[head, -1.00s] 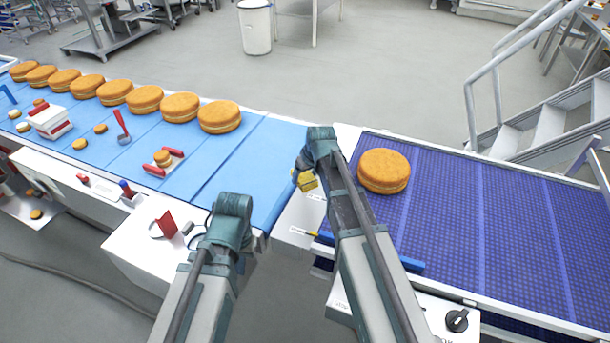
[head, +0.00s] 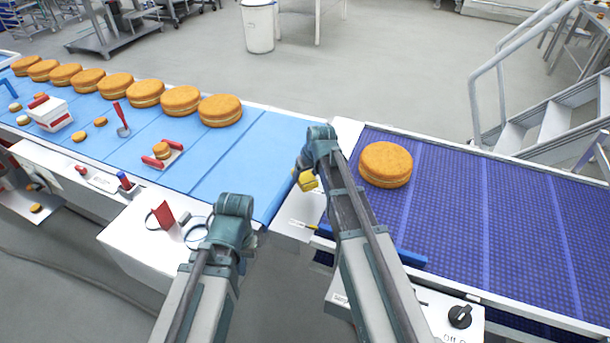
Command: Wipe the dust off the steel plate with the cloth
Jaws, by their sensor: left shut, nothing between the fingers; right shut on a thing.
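The steel plate (head: 296,212) is the pale strip between the light blue belt and the dark blue belt. My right gripper (head: 304,172) is shut on the folded yellow cloth (head: 308,182) and holds it over or on the plate's middle; I cannot tell whether it touches. My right arm hides part of the plate. My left gripper (head: 232,238) is shut and empty, left of the plate's front end, its fingertips mostly hidden by its own arm. Dust on the plate is too faint to make out.
One large round cake (head: 386,163) sits on the dark blue belt (head: 470,220) right of my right arm. Several more line the light blue belt (head: 245,165).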

